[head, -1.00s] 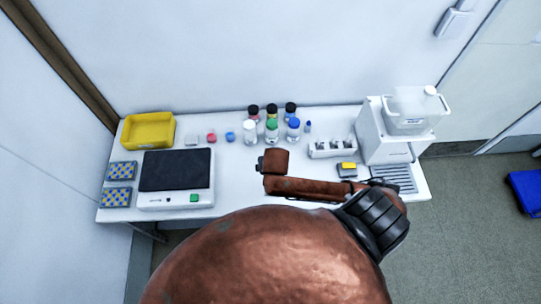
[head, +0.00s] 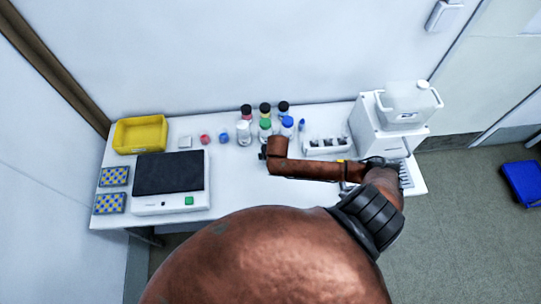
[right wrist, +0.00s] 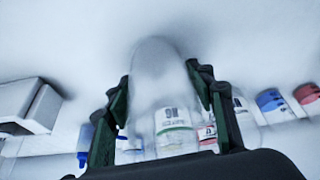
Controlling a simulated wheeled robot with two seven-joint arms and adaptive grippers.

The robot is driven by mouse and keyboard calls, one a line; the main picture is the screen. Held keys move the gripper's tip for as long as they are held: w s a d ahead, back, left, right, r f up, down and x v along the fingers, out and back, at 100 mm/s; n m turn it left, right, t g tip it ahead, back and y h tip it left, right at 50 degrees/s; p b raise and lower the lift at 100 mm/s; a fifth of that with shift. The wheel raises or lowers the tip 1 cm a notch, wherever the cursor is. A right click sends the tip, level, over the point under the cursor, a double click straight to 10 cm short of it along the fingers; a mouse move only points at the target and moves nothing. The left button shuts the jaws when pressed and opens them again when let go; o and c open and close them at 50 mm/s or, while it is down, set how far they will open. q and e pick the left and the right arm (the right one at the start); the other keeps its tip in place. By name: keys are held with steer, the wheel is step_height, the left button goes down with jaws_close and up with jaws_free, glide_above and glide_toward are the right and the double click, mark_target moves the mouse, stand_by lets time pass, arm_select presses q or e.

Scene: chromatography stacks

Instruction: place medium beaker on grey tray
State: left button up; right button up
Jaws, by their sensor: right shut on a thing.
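In the right wrist view, my right gripper (right wrist: 159,78) is shut on a clear, rounded glass thing, which I take to be the medium beaker (right wrist: 156,60). Its outline is faint, and labelled bottles show through and behind it. A ribbed grey tray (head: 407,178) lies at the right end of the table, in front of the white machine, mostly covered by my arm. My left gripper is in neither view.
Several capped bottles (head: 244,133) stand at mid-table, close to the arm. A white rack (head: 325,147) stands right of them, beside the white machine (head: 371,130). A balance (head: 170,203), yellow bin (head: 141,134) and blue-yellow boxes (head: 110,204) occupy the left.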

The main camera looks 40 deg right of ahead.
steer(key=shift+f, duration=0.2)
steer(key=shift+f, duration=0.1)
steer(key=o, duration=1.2)
